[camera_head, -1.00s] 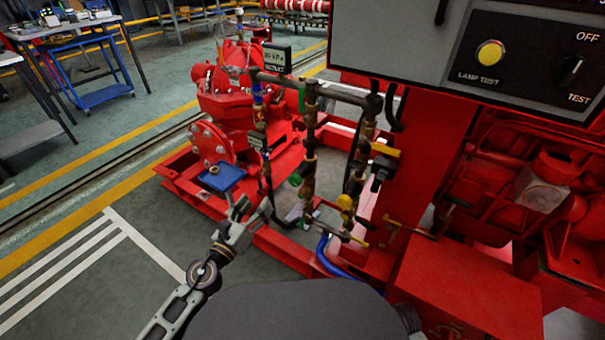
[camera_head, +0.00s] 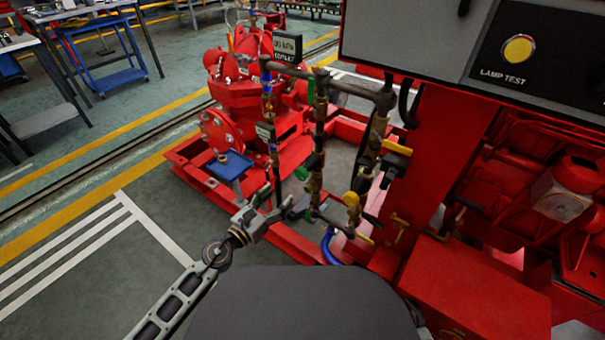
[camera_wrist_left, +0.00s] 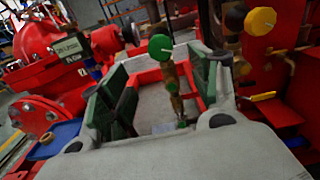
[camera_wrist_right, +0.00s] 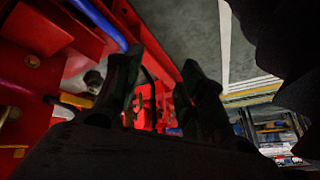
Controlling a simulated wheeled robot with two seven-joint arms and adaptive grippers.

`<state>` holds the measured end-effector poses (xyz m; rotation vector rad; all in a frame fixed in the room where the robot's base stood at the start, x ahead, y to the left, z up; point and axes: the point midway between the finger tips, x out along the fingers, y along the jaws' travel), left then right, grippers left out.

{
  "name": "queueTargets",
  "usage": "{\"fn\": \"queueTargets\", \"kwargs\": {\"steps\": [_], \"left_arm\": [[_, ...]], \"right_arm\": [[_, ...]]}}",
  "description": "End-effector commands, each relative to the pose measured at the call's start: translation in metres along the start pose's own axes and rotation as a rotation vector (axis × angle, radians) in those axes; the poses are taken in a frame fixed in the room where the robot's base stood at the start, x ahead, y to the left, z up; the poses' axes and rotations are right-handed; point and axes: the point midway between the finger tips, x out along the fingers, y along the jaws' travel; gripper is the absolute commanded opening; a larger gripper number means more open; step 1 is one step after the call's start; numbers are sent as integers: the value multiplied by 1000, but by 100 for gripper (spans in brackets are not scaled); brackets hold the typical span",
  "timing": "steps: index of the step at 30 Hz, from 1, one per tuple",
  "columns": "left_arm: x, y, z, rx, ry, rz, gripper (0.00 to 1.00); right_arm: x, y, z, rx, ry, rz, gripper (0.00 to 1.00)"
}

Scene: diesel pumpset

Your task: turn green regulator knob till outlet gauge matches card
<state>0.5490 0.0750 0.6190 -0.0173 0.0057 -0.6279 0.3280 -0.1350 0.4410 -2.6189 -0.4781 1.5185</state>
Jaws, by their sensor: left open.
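The round green knob (camera_wrist_left: 161,47) sits on a brass vertical fitting in the left wrist view, between and beyond my left gripper's fingers. In the head view, it looks to be the small green part (camera_head: 302,173) beside the pipes. My left gripper (camera_head: 280,200) is open and empty, below and left of the knob; its green-padded fingers (camera_wrist_left: 160,82) show no contact with it. My right gripper (camera_wrist_right: 160,85) is open and looks empty.
A yellow knob (camera_wrist_left: 260,20) is right of the green one. The red pump (camera_head: 240,90) stands behind, with a blue tray (camera_head: 229,165) at its left front. The red frame and grey control panel (camera_head: 420,45) crowd the right.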

Motion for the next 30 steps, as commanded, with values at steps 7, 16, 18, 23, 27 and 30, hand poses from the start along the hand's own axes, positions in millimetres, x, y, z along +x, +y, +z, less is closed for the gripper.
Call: {"fn": "queueTargets", "kwargs": {"steps": [7,16,18,23,27,30], "left_arm": [[18,0,2,0,-2,0,62],[46,0,2,-1,-1,0,62],[54,0,2,-1,-2,0,62],[70,0,1,-1,-2,1,62],[85,0,1,-1,-2,0,62],[96,0,1,-1,-1,0,62]], "right_arm": [[-8,0,-3,-8,-16,8,40],[-17,0,-6,-16,-41,16,40],[-19,0,-9,-19,-43,18,40],[-24,-1,-19,-24,-27,20,40],[-24,0,-18,-25,-33,21,40],[-23,0,-15,-24,-36,20,40]]}}
